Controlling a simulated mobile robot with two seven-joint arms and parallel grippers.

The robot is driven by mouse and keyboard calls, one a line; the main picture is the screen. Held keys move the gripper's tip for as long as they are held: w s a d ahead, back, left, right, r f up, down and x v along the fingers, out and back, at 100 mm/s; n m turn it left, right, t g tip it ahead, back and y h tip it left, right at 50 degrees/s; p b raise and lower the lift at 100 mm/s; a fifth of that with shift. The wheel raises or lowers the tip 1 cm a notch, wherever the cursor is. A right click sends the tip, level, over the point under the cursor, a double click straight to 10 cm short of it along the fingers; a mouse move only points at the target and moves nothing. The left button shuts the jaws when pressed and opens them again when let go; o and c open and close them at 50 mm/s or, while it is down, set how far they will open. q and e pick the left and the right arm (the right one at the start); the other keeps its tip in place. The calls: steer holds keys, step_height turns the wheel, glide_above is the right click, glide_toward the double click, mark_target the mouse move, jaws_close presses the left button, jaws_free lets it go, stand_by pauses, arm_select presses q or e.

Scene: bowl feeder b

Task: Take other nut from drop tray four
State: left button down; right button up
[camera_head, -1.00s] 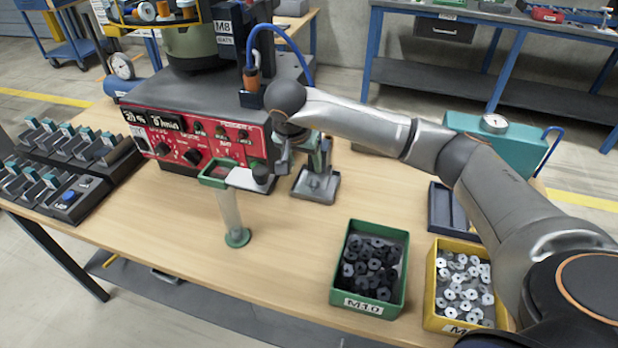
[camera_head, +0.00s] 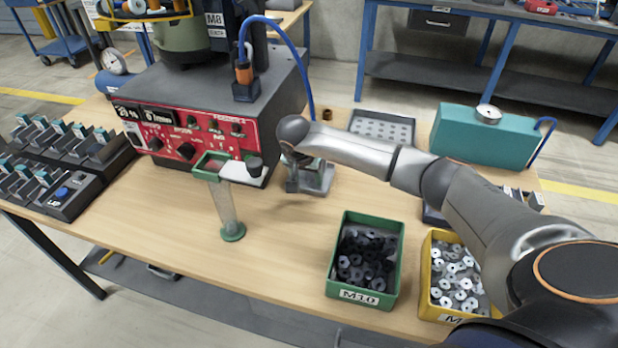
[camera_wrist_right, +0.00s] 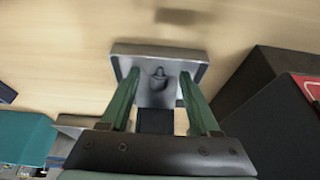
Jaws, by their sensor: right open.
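A small square grey metal tray (camera_head: 322,178) stands on the table right of the red-fronted feeder, partly hidden by my right gripper (camera_head: 292,186). In the right wrist view, the tray (camera_wrist_right: 195,58) lies ahead of my right gripper (camera_wrist_right: 159,73). The two green fingers are open, apart, with nothing held between them. A small grey raised shape (camera_wrist_right: 158,77) shows on the tray between the fingertips; I cannot tell whether it is a nut. No tray number is readable. My left gripper is not in view.
The feeder (camera_head: 185,140) with its red panel stands close left of the tray. A clear tube with a green funnel (camera_head: 226,205) stands in front. A green M10 bin (camera_head: 340,292) and a yellow bin (camera_head: 428,290) sit at front right. Bare table lies between tube and bins.

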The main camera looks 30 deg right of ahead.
steer(key=shift+c, duration=0.4)
jaws_close()
